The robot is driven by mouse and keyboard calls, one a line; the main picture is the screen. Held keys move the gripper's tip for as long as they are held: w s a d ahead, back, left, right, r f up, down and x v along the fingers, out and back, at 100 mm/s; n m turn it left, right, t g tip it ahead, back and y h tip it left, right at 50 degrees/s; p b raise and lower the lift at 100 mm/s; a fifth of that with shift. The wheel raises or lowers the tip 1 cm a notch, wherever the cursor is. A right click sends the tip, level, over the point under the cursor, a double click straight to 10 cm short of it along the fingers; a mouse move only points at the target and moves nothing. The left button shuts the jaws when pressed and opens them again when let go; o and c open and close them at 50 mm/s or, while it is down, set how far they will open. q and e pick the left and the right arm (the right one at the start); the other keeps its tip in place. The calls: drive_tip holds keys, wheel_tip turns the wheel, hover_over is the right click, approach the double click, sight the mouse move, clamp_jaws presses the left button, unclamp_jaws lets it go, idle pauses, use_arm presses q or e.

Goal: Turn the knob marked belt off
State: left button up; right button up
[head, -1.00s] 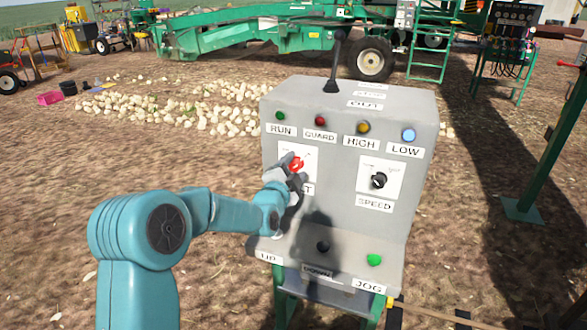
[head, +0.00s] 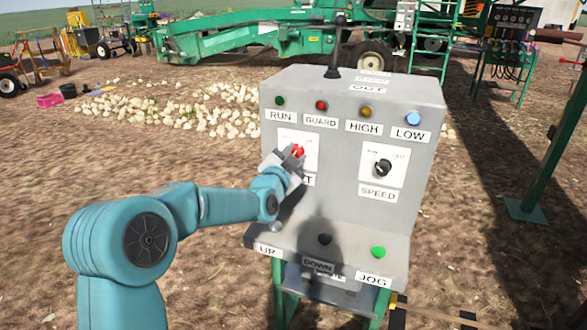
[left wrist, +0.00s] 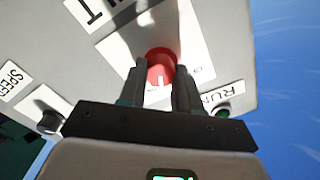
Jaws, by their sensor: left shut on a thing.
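The red knob (head: 298,151) sits on a white plate on the left of the grey control box's front (head: 335,170). The label below it is mostly hidden by my gripper; only a final T shows. My left gripper (head: 290,158) is at the knob, shut on it. In the left wrist view the red knob (left wrist: 161,66) lies between the two dark fingers of my left gripper (left wrist: 160,85), with a white mark on its face. My right gripper is not in view.
A black SPEED knob (head: 383,167) is to the right. Lamps run above, including a blue one (head: 413,118). A black lever (head: 336,50) stands on top. A lower ledge bears a black button (head: 324,239) and a green JOG button (head: 378,252). Onions (head: 190,112) lie behind.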

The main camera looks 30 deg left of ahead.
use_arm(q)
drive_tip(key=shift+a+n+b, duration=0.15)
drive_tip(key=shift+n+b, duration=5.55)
drive_tip(key=shift+n, duration=1.2)
drive_tip(key=o, duration=1.1)
drive_tip(key=shift+c, duration=0.2)
drive_tip(key=shift+s, duration=0.15)
drive_tip(key=v, duration=1.6)
